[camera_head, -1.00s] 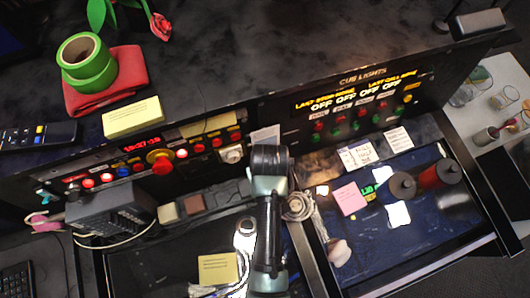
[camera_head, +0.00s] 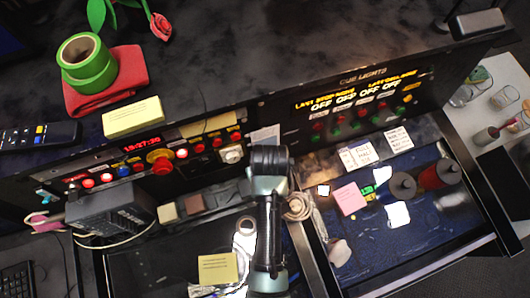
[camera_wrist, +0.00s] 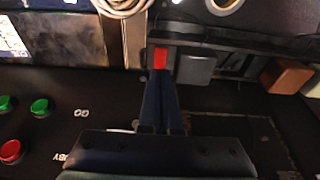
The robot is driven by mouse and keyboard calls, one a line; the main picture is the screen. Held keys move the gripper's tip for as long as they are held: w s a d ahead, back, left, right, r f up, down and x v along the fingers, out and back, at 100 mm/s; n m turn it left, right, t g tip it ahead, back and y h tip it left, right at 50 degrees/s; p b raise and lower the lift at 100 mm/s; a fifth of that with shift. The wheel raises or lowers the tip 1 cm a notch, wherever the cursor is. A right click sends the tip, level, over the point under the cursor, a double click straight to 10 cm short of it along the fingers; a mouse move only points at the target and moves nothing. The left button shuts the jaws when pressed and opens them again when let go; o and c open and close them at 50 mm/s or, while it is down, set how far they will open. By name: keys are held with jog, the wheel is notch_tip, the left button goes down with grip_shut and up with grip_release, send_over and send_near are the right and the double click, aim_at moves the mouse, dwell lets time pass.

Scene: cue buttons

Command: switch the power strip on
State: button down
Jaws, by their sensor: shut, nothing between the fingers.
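A dark bar that looks like the power strip (camera_wrist: 225,45) runs across the upper right of the wrist view. A bright red piece (camera_wrist: 160,58), seemingly its rocker switch, is at its left end. My gripper (camera_wrist: 160,76) is shut and empty, its blue fingers pointing at the red piece with the tips just below it in the picture. I cannot tell whether they touch it. In the head view the strip (camera_head: 228,194) lies behind the left drawer, its right end hidden by my arm. My fingertips are hidden there too.
A brown block (camera_head: 195,203) and a beige block (camera_head: 169,213) sit by the strip. A coiled cable (camera_head: 298,206) lies right of my arm. The button panel (camera_head: 150,172) and cue-light panel (camera_head: 350,110) rise behind. The open right drawer (camera_head: 450,225) holds spools and notes.

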jog(key=shift+f+b, duration=0.8)
jog(key=shift+f, duration=0.4)
dwell(0.5)
jog(key=shift+s, duration=0.1)
notch_tip(320, 180, up, 7)
jog(key=p, duration=0.7)
jog(key=shift+r+p, duration=0.1)
jog(key=shift+p, duration=0.25)
dwell(0.3)
